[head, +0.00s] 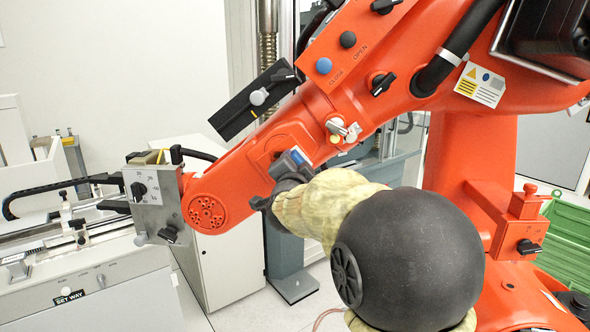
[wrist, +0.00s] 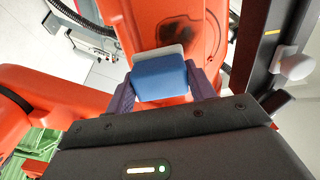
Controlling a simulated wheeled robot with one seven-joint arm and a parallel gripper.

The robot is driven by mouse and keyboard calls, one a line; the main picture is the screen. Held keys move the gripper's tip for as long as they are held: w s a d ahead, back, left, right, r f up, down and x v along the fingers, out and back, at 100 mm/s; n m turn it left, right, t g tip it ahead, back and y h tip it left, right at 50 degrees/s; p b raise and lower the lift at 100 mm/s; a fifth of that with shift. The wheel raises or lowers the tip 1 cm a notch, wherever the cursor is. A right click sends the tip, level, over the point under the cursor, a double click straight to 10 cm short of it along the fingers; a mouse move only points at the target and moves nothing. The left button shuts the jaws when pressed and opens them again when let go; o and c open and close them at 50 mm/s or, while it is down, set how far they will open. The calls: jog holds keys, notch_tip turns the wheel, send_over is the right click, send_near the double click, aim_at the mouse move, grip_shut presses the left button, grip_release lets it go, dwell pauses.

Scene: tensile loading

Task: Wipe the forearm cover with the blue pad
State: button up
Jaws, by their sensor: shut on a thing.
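The blue pad (wrist: 160,82) with a pale layer along its far edge sits between the two fingers of my gripper (wrist: 162,92), which is shut on it. In the head view the pad (head: 296,157) shows as a small blue patch at my gripper (head: 287,172), against the orange forearm. The forearm cover is the orange surface (wrist: 145,25) beyond the pad in the wrist view. It bears a dark smudge (wrist: 180,30) just past the pad. I cannot tell whether the pad touches the cover. My arm hides part of the forearm in the head view.
A black switch bar with a pale knob (head: 258,97) sticks out above the forearm. A black rotary switch (head: 382,83) and a cluster of small knobs (head: 343,130) are close by. A grey plate with dials (head: 152,205) is at the forearm's left end. Green drawers (head: 567,240) stand far right.

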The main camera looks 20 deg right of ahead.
jog(key=shift+w+a+r+p, duration=0.1)
jog(key=shift+w+a+p, duration=0.2)
jog(key=shift+a+p, duration=0.35)
jog(key=shift+w+a, duration=0.2)
jog(key=shift+a, duration=0.35)
jog(key=shift+w+a, duration=0.2)
jog(key=shift+a, duration=0.35)
jog(key=shift+w+a+p, duration=0.35)
jog(key=shift+a+p, duration=0.05)
jog(key=shift+a, duration=0.5)
jog(key=shift+w+a+p, duration=0.35)
jog(key=shift+a+p, duration=0.05)
jog(key=shift+a, duration=0.5)
jog(key=shift+b+v, duration=0.55)
jog(key=shift+v, duration=2.45)
jog(key=shift+d, duration=0.1)
